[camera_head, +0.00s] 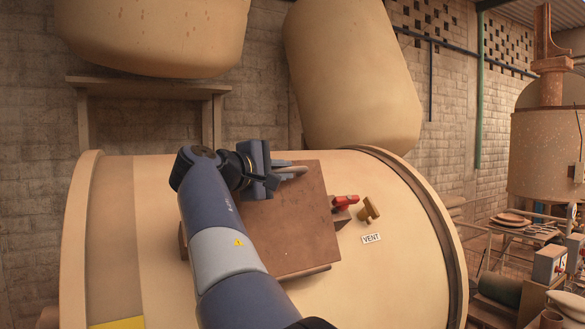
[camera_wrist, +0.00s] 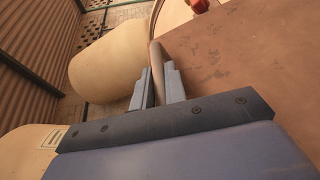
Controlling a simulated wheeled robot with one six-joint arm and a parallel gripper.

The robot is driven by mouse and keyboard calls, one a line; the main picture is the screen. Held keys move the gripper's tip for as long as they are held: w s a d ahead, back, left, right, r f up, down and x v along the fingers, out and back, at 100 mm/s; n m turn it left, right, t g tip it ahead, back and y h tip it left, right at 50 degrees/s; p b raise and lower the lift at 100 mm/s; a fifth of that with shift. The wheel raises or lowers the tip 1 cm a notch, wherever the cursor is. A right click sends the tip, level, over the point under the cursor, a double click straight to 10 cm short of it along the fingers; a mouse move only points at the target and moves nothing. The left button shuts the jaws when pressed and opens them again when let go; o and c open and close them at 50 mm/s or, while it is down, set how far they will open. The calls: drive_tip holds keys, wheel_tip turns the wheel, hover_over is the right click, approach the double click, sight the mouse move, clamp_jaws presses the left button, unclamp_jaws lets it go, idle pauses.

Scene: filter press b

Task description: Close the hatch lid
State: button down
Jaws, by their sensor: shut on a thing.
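The hatch lid (camera_head: 300,225) is a brown, rusty square plate on top of the big cream drum. It looks tilted over the drum; how wide any gap beneath it is, I cannot tell. My gripper (camera_head: 287,172) is at the lid's far edge, its fingers shut on a bar-like handle. In the wrist view the fingers (camera_wrist: 160,84) close around the pale brown handle (camera_wrist: 156,54), beside the lid's flat face (camera_wrist: 240,65). My arm hides the lid's left part and most of the hatch opening.
A red-handled part (camera_head: 345,200) sits at the lid's right edge, beside a brass knob (camera_head: 369,210) and a VENT label (camera_head: 371,239). The cream drum (camera_head: 400,270) fills the foreground. Large tanks (camera_head: 350,75) hang behind, by a block wall. Machinery stands at right.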

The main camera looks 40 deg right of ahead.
drive_tip(key=w, duration=0.1)
drive_tip(key=w+f+n, duration=0.1)
drive_tip(key=w, duration=0.1)
drive_tip(key=w+d+n+y, duration=0.1)
drive_tip(key=w, duration=0.1)
drive_tip(key=shift+d+f+g, duration=0.1)
drive_tip(key=shift+f+g, duration=0.1)
drive_tip(key=shift+g, duration=0.1)
drive_tip(key=shift+w+d+f+n, duration=0.1)
drive_tip(key=shift+w+f+n, duration=0.15)
drive_tip(key=shift+w, duration=0.2)
drive_tip(key=shift+w+d+f+n, duration=0.1)
drive_tip(key=shift+w+f+n, duration=0.15)
drive_tip(key=shift+w, duration=0.2)
drive_tip(key=c, duration=1.8)
unclamp_jaws()
drive_tip(key=shift+w, duration=0.1)
drive_tip(key=shift+o, duration=1.3)
drive_tip(key=shift+w+d+f, duration=0.1)
drive_tip(key=shift+w+f, duration=0.05)
drive_tip(key=shift+w, duration=0.1)
drive_tip(key=shift+o, duration=0.4)
drive_tip(key=shift+s, duration=0.15)
